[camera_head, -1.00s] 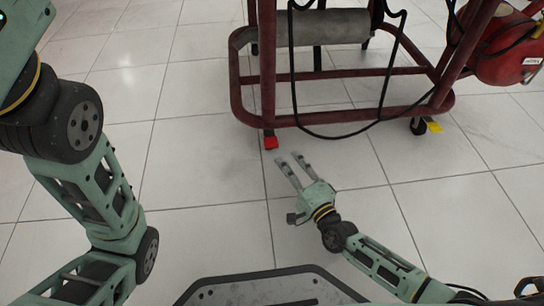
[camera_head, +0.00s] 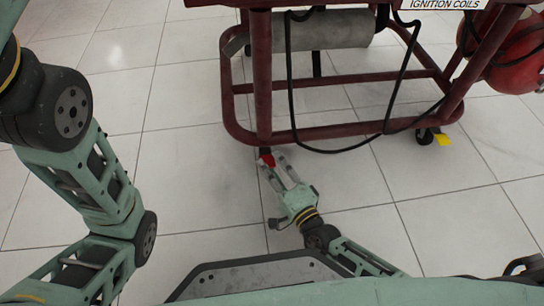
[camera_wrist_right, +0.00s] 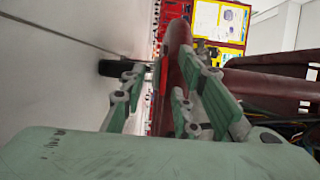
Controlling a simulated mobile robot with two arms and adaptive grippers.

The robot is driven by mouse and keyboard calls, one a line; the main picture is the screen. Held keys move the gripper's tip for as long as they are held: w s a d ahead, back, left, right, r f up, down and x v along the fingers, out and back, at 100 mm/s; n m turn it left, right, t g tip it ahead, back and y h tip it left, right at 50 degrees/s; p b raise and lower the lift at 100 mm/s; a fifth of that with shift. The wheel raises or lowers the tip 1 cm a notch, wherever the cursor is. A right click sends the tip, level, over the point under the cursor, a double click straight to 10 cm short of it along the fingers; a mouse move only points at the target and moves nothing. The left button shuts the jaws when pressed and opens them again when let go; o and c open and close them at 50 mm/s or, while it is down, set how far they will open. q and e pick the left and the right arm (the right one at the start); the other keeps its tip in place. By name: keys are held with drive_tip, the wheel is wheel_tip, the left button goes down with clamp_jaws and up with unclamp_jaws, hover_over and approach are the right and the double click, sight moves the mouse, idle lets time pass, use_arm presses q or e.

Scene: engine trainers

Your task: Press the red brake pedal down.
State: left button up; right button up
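The red brake pedal (camera_head: 267,159) is a small red tab low at the front left corner of the dark red engine stand (camera_head: 262,90), just above the floor. My right gripper (camera_head: 272,164) is open, with its two fingers apart and pointing at the pedal. Its fingertips are at the pedal and partly overlap it; I cannot tell whether they touch. In the right wrist view, the fingers (camera_wrist_right: 158,88) stand apart with a narrow red part between them. My left arm shows at the left, but its gripper is outside the view.
A dark caster (camera_wrist_right: 110,68) shows beside the fingers in the wrist view. Another caster (camera_head: 424,136) with a yellow tab (camera_head: 443,140) stands at the right. A black cable (camera_head: 325,151) hangs low from the stand. A red tank (camera_head: 515,62) is at upper right. The tiled floor (camera_head: 190,190) is clear.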

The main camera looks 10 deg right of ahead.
clamp_jaws()
idle(0.6)
